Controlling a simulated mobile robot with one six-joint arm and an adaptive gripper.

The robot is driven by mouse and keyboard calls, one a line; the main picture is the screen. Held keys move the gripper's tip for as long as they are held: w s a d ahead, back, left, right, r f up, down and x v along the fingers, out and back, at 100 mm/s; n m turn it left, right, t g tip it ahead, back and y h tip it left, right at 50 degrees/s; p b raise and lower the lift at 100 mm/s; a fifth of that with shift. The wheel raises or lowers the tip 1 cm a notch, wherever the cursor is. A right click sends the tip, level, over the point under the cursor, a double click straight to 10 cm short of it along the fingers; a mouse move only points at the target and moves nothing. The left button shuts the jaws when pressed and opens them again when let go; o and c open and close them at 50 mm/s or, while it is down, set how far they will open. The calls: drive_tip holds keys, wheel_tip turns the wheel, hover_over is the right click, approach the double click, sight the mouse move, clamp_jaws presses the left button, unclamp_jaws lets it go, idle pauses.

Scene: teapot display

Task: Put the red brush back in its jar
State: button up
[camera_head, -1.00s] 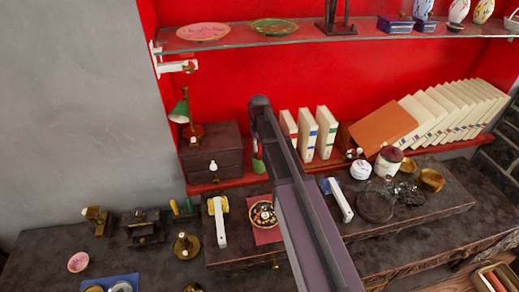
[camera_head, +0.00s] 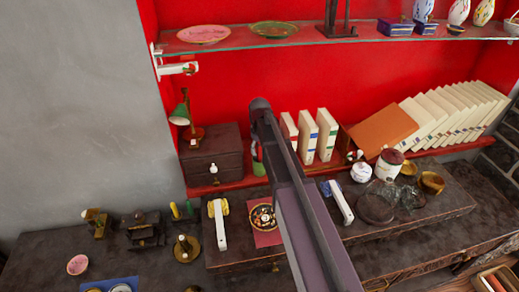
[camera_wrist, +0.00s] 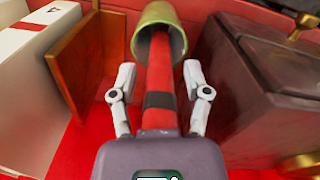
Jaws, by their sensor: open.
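In the wrist view, the red brush (camera_wrist: 159,75), with a dark band around it, runs from the mouth of the green jar (camera_wrist: 158,12) toward my gripper's palm. Its far end is inside the jar mouth, out of sight. Its near end is hidden by the gripper's body. My gripper (camera_wrist: 160,88) is open, with one pale finger on each side of the brush and a visible gap on both sides. In the head view, the green jar (camera_head: 258,168) stands on the red ledge, partly hidden by my arm. The brush cannot be made out clearly there.
A dark drawer box (camera_head: 212,155) stands close left of the jar in the head view. White books (camera_head: 326,135) stand to the right. A glass shelf (camera_head: 260,41) with plates runs above. A lamp (camera_head: 184,115) stands at the left.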

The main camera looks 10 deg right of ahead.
drive_tip(key=shift+r, duration=0.2)
wheel_tip(320, 180, up, 12)
drive_tip(key=p, duration=1.2)
idle(0.7)
drive_tip(key=s+m, duration=0.3)
drive_tip(key=s, duration=1.9)
drive_tip(key=shift+s+f, duration=0.1)
drive_tip(key=shift+f, duration=0.1)
